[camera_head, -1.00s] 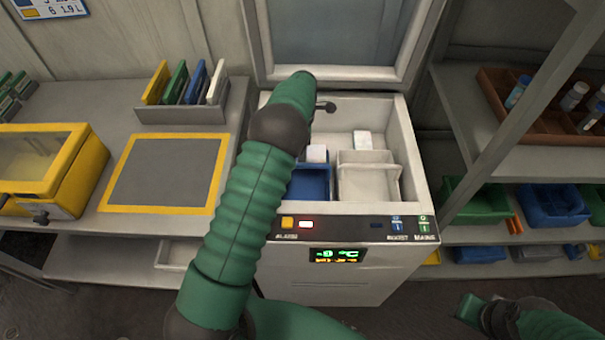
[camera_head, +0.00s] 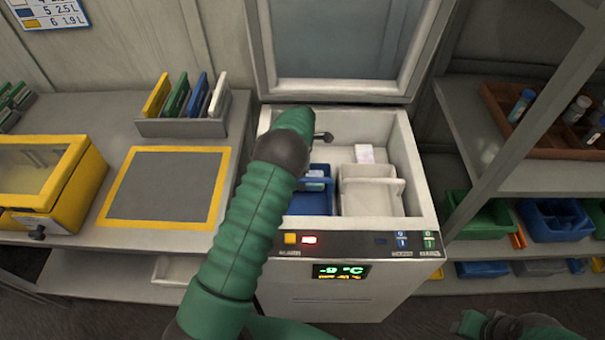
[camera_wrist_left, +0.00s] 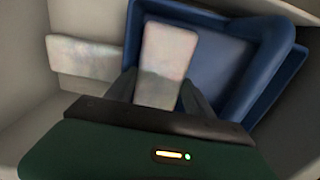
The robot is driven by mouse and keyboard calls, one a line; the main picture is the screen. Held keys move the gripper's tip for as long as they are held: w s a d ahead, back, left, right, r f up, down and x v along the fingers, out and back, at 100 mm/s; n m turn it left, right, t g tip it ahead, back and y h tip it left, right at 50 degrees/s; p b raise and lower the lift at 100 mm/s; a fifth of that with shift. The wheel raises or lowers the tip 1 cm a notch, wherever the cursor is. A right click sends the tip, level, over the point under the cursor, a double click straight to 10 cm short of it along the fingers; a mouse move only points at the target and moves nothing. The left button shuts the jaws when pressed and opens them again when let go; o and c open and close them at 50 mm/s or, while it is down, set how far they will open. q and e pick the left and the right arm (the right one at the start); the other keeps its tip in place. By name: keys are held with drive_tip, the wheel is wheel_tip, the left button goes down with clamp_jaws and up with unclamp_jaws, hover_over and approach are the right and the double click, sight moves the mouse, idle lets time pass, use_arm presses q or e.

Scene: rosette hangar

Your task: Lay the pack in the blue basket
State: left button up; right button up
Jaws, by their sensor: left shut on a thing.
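The blue basket (camera_head: 308,203) stands inside the open white chest, at its left front. It fills the right part of the left wrist view (camera_wrist_left: 276,60). The pale pack (camera_wrist_left: 166,62) is between the fingers of my left gripper (camera_wrist_left: 160,92), which is shut on it. The pack is over the basket's left part in that view; whether it touches the bottom I cannot tell. In the head view my forearm hides most of the gripper, and a small pale part of the pack (camera_head: 316,173) shows above the basket. My right arm's end (camera_head: 480,324) is at the lower right, its jaws unclear.
A white divided basket (camera_head: 370,195) stands beside the blue one. Another pale pack (camera_head: 364,153) lies behind it. The chest's walls (camera_head: 412,165) surround both, and its raised lid (camera_head: 335,50) stands behind. A yellow-edged mat (camera_head: 165,187) lies on the left bench.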

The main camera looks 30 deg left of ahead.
use_arm(q)
drive_tip(key=o, duration=1.4)
drive_tip(key=shift+c, duration=0.2)
drive_tip(key=shift+o, duration=0.6)
drive_tip(key=shift+d+r, duration=0.15)
drive_tip(key=shift+d, duration=0.05)
wheel_tip(320, 180, up, 13)
drive_tip(key=p, duration=0.2)
drive_tip(key=s+d+m, duration=0.1)
drive_tip(key=m, duration=0.1)
drive_tip(key=s+d+r+m, duration=0.1)
drive_tip(key=s+d+m, duration=0.2)
drive_tip(key=s+m, duration=0.1)
drive_tip(key=shift+d+r+t, duration=0.2)
drive_tip(key=shift+r+t, duration=0.1)
drive_tip(key=shift+t, duration=0.1)
drive_tip(key=s+d+m, duration=0.4)
drive_tip(key=s+m, duration=0.2)
drive_tip(key=s+d+m+t, duration=0.1)
drive_tip(key=s+d+m, duration=0.3)
drive_tip(key=s+m, duration=0.2)
drive_tip(key=s+d+m, duration=0.4)
drive_tip(key=s+m, duration=0.2)
drive_tip(key=s, duration=0.1)
drive_tip(key=shift+s+d+f+t, duration=0.2)
drive_tip(key=shift+f+t, duration=0.1)
drive_tip(key=shift+t, duration=0.1)
drive_tip(key=shift+w+a+f, duration=0.1)
drive_tip(key=shift+f, duration=0.05)
drive_tip(key=shift+a, duration=0.1)
